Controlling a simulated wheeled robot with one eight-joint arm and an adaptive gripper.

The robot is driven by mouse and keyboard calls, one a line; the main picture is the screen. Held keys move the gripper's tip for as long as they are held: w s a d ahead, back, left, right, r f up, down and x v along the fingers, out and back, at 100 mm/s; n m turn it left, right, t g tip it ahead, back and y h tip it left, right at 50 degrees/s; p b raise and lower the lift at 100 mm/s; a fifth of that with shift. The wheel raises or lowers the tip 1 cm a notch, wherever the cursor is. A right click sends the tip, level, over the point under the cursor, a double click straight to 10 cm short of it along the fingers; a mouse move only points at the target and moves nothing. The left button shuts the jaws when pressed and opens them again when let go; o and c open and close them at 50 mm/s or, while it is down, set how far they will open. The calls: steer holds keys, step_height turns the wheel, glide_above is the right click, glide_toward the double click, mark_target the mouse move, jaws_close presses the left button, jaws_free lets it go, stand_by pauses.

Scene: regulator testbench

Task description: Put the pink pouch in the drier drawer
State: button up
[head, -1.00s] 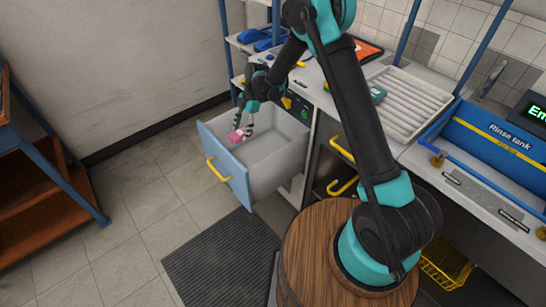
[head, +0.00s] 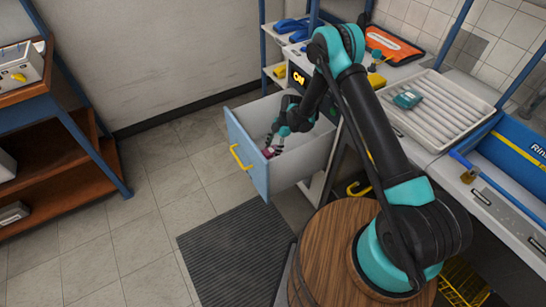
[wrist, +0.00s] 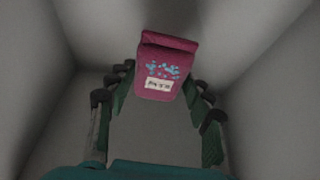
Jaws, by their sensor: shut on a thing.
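The pink pouch (wrist: 165,65) is held between the fingertips of my gripper (wrist: 158,95) in the wrist view, with a small white label and blue marks on its face. In the head view the pouch (head: 268,152) is small beside the fingers of my gripper (head: 273,146). The drier drawer (head: 247,172) is pulled open, with a blue front, a yellow handle and pale inner walls. My gripper reaches down inside the drawer. Drawer walls surround the pouch in the wrist view. Whether the pouch touches the drawer floor I cannot tell.
A worktop to the right of the drawer holds a ribbed tray (head: 437,125) with a teal device (head: 407,98) on it. An orange packet (head: 393,45) lies behind. A blue-legged shelf unit (head: 75,150) stands at the left.

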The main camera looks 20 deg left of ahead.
steer(key=shift+f, duration=2.9)
steer(key=o, duration=1.7)
steer(key=shift+f, duration=0.1)
steer(key=shift+c, duration=0.2)
steer(key=shift+v, duration=3.85)
steer(key=shift+a, duration=0.1)
